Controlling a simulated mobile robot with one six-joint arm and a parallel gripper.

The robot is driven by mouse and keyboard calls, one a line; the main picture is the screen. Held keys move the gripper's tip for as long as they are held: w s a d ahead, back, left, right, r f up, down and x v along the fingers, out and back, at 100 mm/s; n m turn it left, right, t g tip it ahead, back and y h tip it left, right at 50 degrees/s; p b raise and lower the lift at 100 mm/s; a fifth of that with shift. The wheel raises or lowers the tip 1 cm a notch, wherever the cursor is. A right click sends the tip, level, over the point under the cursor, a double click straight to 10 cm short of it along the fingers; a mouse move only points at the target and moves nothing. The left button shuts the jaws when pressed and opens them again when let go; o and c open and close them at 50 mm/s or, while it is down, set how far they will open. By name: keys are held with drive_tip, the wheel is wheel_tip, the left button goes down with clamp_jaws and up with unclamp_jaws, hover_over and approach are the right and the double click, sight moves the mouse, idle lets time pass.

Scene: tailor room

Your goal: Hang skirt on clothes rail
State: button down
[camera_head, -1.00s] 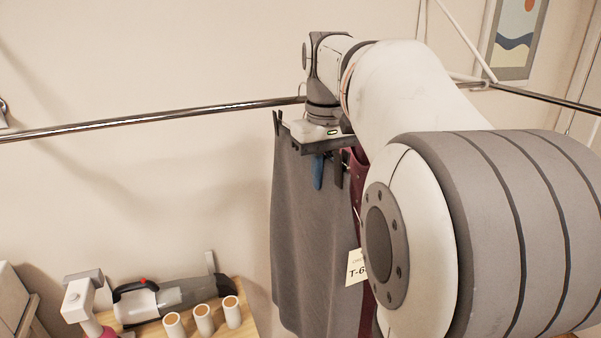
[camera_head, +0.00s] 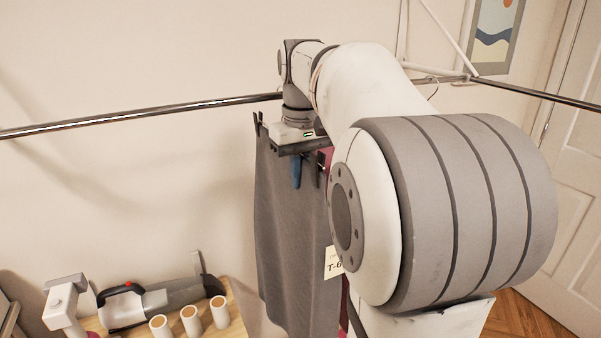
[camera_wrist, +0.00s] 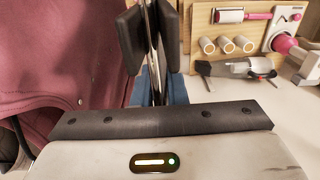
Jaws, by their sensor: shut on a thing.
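A grey skirt (camera_head: 286,225) hangs upright below my gripper (camera_head: 297,172) in the head view, with a dark clip at its top left corner. My gripper is shut on its hanger; the grip itself is mostly hidden. The wrist view shows my gripper's dark fingers (camera_wrist: 150,45) close together around a thin edge-on piece. The metal clothes rail (camera_head: 140,117) runs across behind my arm, at about the height of my wrist. My arm hides its middle, so I cannot tell whether the hanger touches it.
A maroon garment (camera_wrist: 50,75) is close beside my gripper, mostly behind my arm in the head view. A white tag (camera_head: 334,262) hangs there. A vacuum (camera_head: 160,302) and several thread spools (camera_head: 190,320) are on a wooden surface at lower left. A door (camera_head: 580,180) stands right.

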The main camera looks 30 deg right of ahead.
drive_tip(key=c, duration=1.4)
unclamp_jaws()
drive_tip(key=shift+o, duration=0.2)
